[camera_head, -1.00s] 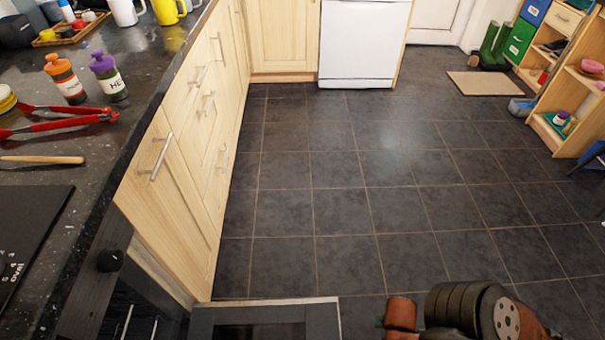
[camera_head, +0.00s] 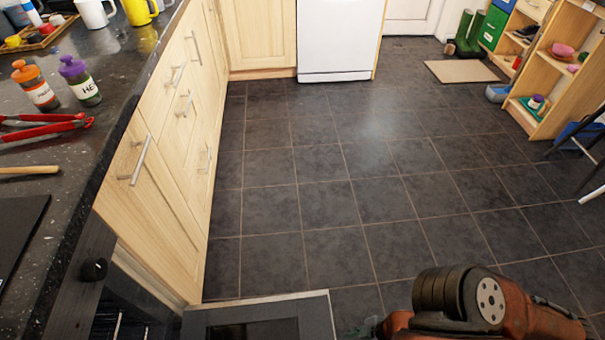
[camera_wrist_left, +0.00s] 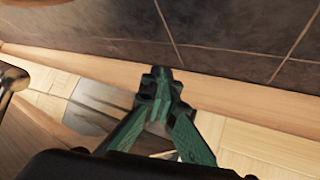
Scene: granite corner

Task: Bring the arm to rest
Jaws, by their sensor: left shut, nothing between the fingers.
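My left gripper (camera_wrist_left: 160,90) shows in the left wrist view with its green fingers together and nothing between them. Behind it lie a pale wood surface, a lighter wooden edge strip and dark tiles. I cannot tell whether the fingers touch any of these. In the head view an orange-brown and black arm link of mine (camera_head: 490,300) is at the bottom right over the floor. No clear gripper shows in the head view, and my right gripper is not seen.
The dark granite counter (camera_head: 95,135) runs along the left, with an orange-capped bottle (camera_head: 38,92), a purple-capped bottle (camera_head: 82,85) and red-handled tongs (camera_head: 50,132). Pale cabinets (camera_head: 160,190) stand below. The tiled floor (camera_head: 340,190) is clear; a shelf (camera_head: 565,70) stands at the right.

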